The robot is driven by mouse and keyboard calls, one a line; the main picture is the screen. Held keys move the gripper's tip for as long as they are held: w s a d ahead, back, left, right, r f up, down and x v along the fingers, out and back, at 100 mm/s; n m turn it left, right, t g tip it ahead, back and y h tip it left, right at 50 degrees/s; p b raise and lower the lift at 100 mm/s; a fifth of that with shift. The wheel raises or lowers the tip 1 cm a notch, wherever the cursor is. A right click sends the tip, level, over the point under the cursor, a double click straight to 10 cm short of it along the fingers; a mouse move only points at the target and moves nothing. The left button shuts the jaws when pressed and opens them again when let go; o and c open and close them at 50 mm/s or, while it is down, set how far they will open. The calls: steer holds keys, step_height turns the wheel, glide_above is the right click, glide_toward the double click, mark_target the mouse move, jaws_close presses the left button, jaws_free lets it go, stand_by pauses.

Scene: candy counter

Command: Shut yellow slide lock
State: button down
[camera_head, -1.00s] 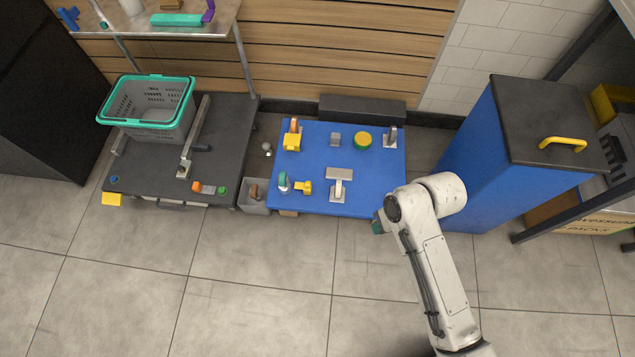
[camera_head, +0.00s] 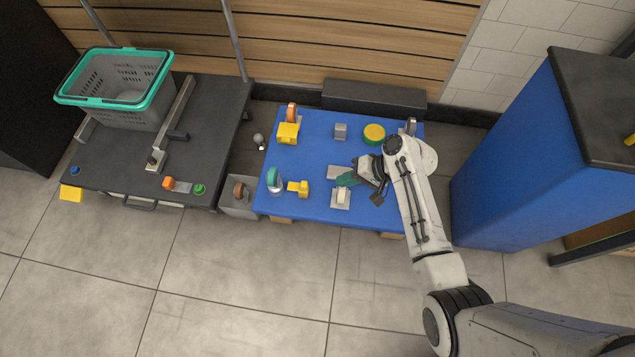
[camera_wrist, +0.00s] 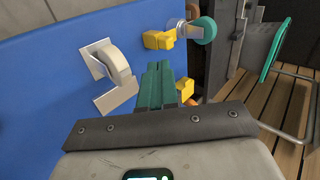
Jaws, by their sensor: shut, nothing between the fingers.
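A small yellow piece (camera_head: 299,188), which looks like the slide lock, is on the blue board (camera_head: 315,205), just right of a teal-topped knob (camera_head: 274,178). In the wrist view the yellow piece (camera_wrist: 158,40) is beyond my fingertips and beside the teal knob (camera_wrist: 203,29). A second, larger yellow block (camera_head: 288,132) with an orange part is at the board's far left; whether it is a lock I cannot tell. My gripper (camera_head: 346,180) has teal fingers pressed together and empty. It is over the board, right of the yellow piece and near the white lever (camera_head: 341,197).
The white lever (camera_wrist: 120,66) stands close left of my fingers in the wrist view. A grey block (camera_head: 340,131) and a green-yellow round knob (camera_head: 374,134) are farther back. A dark table with a grey basket (camera_head: 125,88) is left, a blue cabinet (camera_head: 520,160) right.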

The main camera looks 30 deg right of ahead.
mark_target(306, 183)
steer(key=shift+w+d+f+b, duration=0.2)
steer(key=shift+w+f, duration=0.15)
steer(key=shift+w, duration=0.2)
steer(key=shift+w+d+f+b, duration=0.15)
steer(key=shift+w+f, duration=0.2)
steer(key=shift+w, duration=0.15)
steer(key=b+x, duration=0.5)
steer(key=x, duration=0.4)
steer(key=shift+a, duration=0.1)
steer(key=shift+w+a+f, duration=0.25)
steer(key=shift+a, duration=0.05)
steer(key=shift+w+a, duration=1.05)
steer(key=shift+a, duration=0.35)
